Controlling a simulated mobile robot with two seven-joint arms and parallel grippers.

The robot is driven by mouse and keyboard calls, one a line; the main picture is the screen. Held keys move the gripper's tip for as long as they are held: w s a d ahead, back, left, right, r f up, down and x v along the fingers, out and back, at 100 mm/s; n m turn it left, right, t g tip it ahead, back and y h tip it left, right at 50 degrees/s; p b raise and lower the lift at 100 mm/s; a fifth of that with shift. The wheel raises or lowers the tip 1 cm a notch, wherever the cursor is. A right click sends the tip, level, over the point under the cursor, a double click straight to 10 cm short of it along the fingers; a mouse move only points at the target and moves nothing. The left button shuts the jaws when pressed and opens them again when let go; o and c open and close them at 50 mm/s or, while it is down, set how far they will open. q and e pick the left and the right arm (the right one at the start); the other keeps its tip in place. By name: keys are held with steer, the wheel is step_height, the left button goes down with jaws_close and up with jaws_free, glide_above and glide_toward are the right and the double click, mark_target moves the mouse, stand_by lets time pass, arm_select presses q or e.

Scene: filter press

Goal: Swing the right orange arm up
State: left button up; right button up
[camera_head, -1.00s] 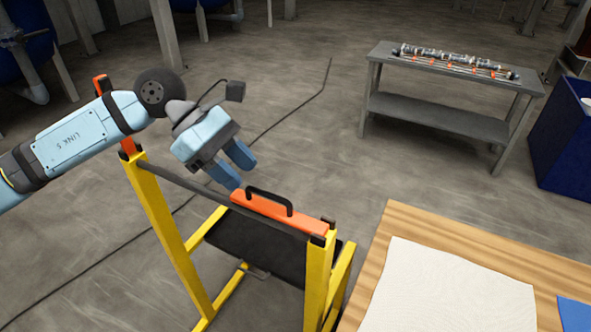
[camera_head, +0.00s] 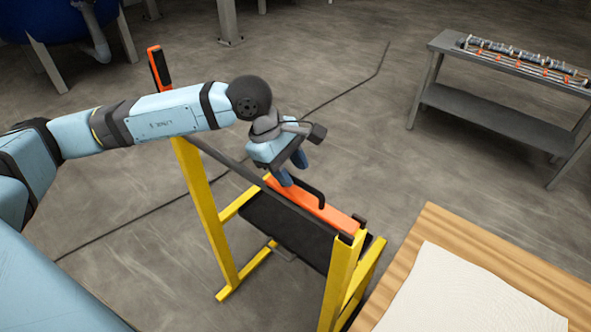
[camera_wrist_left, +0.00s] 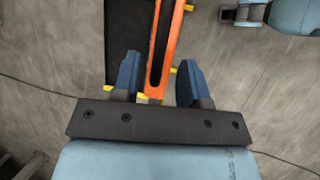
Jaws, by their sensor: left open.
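The right orange arm (camera_head: 328,212) lies down along the top of the yellow frame (camera_head: 343,280), with a black handle (camera_head: 309,190) on its upper side. The left orange arm (camera_head: 158,68) stands upright at the frame's other end. My left gripper (camera_head: 291,166) is open and empty, just over the handle's far end. In the left wrist view, the right orange arm (camera_wrist_left: 170,45) and its dark handle (camera_wrist_left: 157,50) run into the gap between my open fingers (camera_wrist_left: 158,80). The fingers look apart from the handle; contact cannot be told. My right gripper is not seen.
A wooden table (camera_head: 410,262) with a white sheet (camera_head: 455,295) stands close to the right of the frame. A grey bench (camera_head: 500,115) with a row of small parts stands at the back right. Open floor lies between.

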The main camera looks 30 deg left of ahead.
mark_target(309, 198)
arm_select(q)
steer(key=shift+x, duration=1.05)
jaws_close()
steer(key=shift+w, duration=0.1)
